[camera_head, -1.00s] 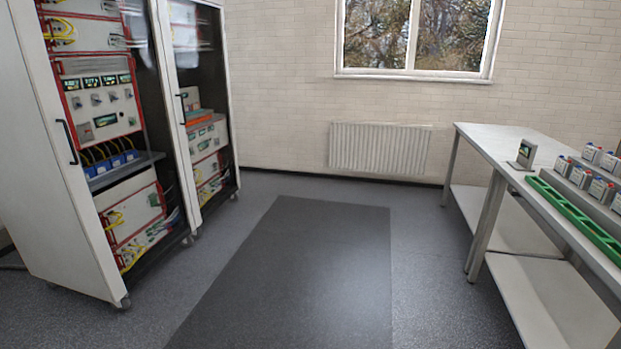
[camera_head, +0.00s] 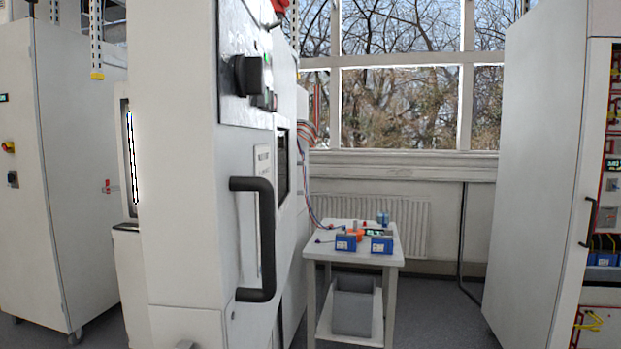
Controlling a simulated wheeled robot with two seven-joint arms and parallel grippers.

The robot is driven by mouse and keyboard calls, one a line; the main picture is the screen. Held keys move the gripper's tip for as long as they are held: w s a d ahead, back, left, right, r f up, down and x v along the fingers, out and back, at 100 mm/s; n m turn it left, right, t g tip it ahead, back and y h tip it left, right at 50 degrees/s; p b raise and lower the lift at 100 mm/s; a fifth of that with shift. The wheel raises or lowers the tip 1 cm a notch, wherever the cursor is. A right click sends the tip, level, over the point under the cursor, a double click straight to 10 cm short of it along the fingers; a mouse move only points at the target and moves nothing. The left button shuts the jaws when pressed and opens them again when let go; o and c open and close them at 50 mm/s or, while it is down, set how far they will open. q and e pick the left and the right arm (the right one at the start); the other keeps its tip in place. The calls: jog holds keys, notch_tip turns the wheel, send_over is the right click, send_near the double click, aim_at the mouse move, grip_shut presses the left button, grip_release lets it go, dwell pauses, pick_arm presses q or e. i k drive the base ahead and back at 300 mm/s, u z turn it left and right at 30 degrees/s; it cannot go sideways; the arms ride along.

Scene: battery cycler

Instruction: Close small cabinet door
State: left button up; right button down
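A tall white cabinet (camera_head: 180,150) stands close in front of me, left of the middle. Its face carries a large black D-shaped handle (camera_head: 265,240) and a control panel with a black knob (camera_head: 246,75). I cannot tell whether this is the small cabinet or whether its door is open or shut. At the right edge stands another white cabinet (camera_head: 535,170) with a thin black handle (camera_head: 590,222) and red-framed equipment behind its front. Neither of my grippers shows clearly in the head view.
A small white table (camera_head: 395,240) with blue battery units (camera_head: 382,244) stands beyond the near cabinet, a grey bin (camera_head: 353,305) below it. Another white cabinet (camera_head: 60,180) is at the left. Free floor (camera_head: 430,315) lies between the table and the right cabinet.

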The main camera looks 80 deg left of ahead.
aim_at(196, 184)
jog(key=u, duration=2.9)
jog(key=i, duration=0.5)
jog(key=u, duration=1.95)
jog(key=k, duration=0.8)
jog(key=z, duration=0.75)
jog(key=i, duration=0.5)
